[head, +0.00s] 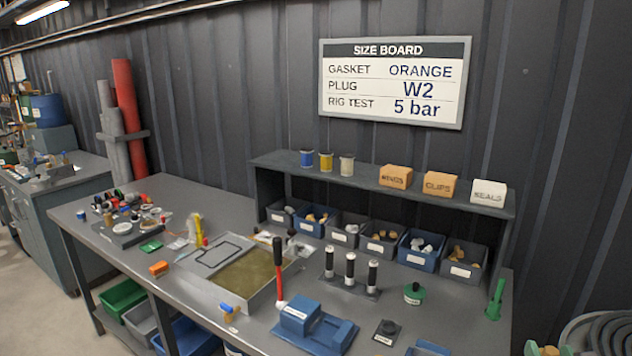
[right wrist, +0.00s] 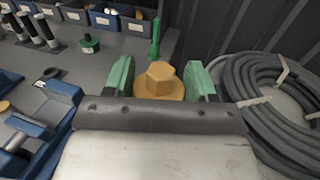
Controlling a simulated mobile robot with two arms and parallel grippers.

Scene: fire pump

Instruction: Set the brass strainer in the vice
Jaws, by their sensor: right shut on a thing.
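My right gripper (head: 549,350) shows at the bottom right edge of the head view, its green fingers cut off by the frame. In the right wrist view its two green fingers are shut on the brass strainer (right wrist: 160,84), a yellow piece with a hexagonal top and a wider round flange. The strainer's lower part is hidden behind the wrist. A blue fixture (head: 427,349), which looks like the vice, is mostly cut off at the bottom of the head view. It also shows at the left of the right wrist view (right wrist: 58,97), apart from the gripper. My left gripper is not in view.
A blue block with a label (head: 298,315) stands near a red lever (head: 279,268). A dark small block (head: 386,331), a green-topped knob (head: 413,293) and a green upright piece (head: 496,299) stand on the bench. A coiled grey hose (right wrist: 272,105) lies right of the gripper.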

